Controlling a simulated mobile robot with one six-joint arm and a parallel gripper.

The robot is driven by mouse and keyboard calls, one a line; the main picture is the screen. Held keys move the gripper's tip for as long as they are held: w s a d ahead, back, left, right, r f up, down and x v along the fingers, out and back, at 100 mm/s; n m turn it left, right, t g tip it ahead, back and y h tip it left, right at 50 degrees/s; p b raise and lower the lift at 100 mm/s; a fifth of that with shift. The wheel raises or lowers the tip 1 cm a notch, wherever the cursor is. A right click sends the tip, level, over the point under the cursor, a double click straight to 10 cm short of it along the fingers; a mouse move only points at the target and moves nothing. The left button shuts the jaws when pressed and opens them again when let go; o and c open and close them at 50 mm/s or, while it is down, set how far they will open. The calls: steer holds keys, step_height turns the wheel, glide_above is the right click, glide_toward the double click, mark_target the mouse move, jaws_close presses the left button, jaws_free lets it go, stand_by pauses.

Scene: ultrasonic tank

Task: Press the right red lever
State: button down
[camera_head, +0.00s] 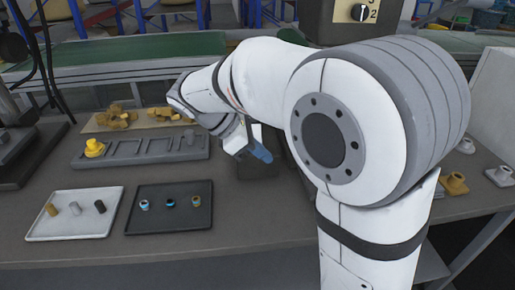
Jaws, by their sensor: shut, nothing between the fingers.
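I see no red lever in the head camera view; my own arm covers the middle and right of the table. My gripper (262,153) is left of the arm's big joint, pointing down and to the right, with a blue tip. It is shut and holds nothing. A dark grey block (250,171) shows just below and behind it; whether they touch I cannot tell. A grey box with a black rotary switch (362,12), marked 2, stands behind my arm at the top.
A white tray (38,229) and a black tray (135,224) with small parts lie at the front left. A grey rack (139,155) holds a yellow part. Brass pieces lie on a beige board (95,125). Fittings stand at the right edge. A green conveyor (140,48) runs behind.

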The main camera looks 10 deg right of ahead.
steer(key=d+f, duration=0.2)
steer(key=d, duration=0.5)
steer(key=shift+d+f+b, duration=0.15)
steer(key=shift+d+b, duration=0.05)
steer(key=shift+b, duration=0.25)
